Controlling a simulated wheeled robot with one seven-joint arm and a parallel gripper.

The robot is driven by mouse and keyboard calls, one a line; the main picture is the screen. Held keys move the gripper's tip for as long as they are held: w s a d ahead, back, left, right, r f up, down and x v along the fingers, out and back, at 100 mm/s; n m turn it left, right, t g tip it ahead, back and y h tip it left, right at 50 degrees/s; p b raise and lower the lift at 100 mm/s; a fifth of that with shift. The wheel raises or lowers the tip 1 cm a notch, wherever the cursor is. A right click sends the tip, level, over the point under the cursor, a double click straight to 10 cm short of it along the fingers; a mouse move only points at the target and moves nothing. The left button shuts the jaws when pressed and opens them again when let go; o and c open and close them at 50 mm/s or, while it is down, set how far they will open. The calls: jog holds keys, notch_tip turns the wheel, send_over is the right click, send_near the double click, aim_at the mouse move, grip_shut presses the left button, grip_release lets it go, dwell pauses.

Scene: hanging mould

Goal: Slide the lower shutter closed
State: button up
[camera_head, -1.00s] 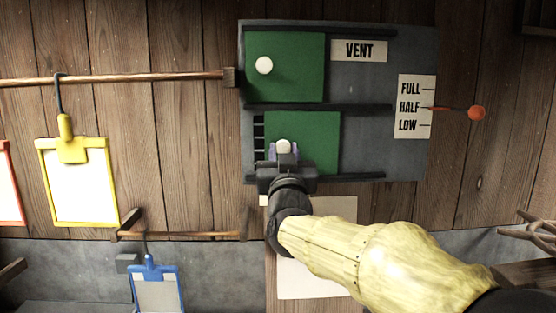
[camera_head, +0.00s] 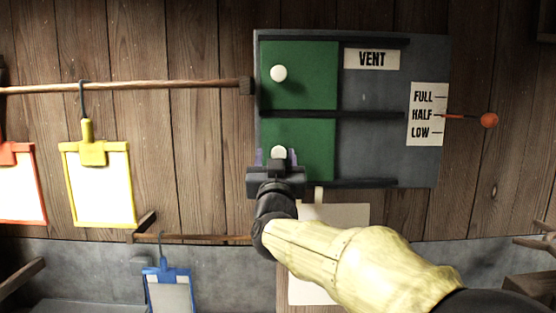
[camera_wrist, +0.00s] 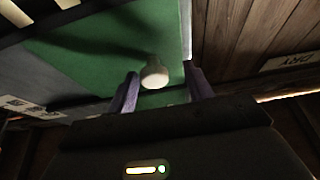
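The lower shutter (camera_head: 312,152) is a green panel on the grey vent board (camera_head: 370,80). Its left edge lines up with the upper green shutter's (camera_head: 310,95), and no slats show beside it. Its white knob (camera_head: 278,152) is near its left side; the knob also shows in the wrist view (camera_wrist: 154,73). My gripper (camera_head: 276,158) is in front of the shutter's lower left corner and hides it. In the wrist view its purple fingers (camera_wrist: 163,88) stand apart on either side of the knob, the left one close, with a gap at the right one.
Dark rails run above and below each shutter. A FULL/HALF/LOW label (camera_head: 427,114) with an orange-tipped lever (camera_head: 488,120) is at the right. A copper bar (camera_head: 130,86) ends beside the board.

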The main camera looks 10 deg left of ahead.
jog(key=shift+d+f, duration=0.15)
jog(key=shift+d, duration=0.05)
jog(key=b+v, duration=0.8)
jog(key=v, duration=0.9)
jog(key=shift+s, duration=0.2)
jog(key=shift+w, duration=0.1)
jog(key=w+d+f+n+g, duration=0.1)
jog(key=w+d+f+g, duration=0.15)
jog(key=f, duration=0.55)
jog(key=w+d+f+g+h, duration=0.15)
jog(key=d+f+g, duration=0.25)
jog(key=f, duration=0.4)
jog(key=w+d+f+n+g+y, duration=0.1)
jog(key=w+d+f+g, duration=0.15)
jog(key=f, duration=0.65)
jog(key=s+d+f+m+g+h, duration=0.2)
jog(key=s+d+f+g, duration=0.3)
jog(key=f, duration=0.5)
jog(key=s+d+f+m+g+h, duration=0.2)
jog(key=s+d+f+g, duration=0.3)
jog(key=s+d+f, duration=0.5)
jog(key=d, duration=0.2)
jog(key=shift+s+d+m, duration=0.15)
jog(key=shift+d+m, duration=0.1)
jog(key=shift+m, duration=0.05)
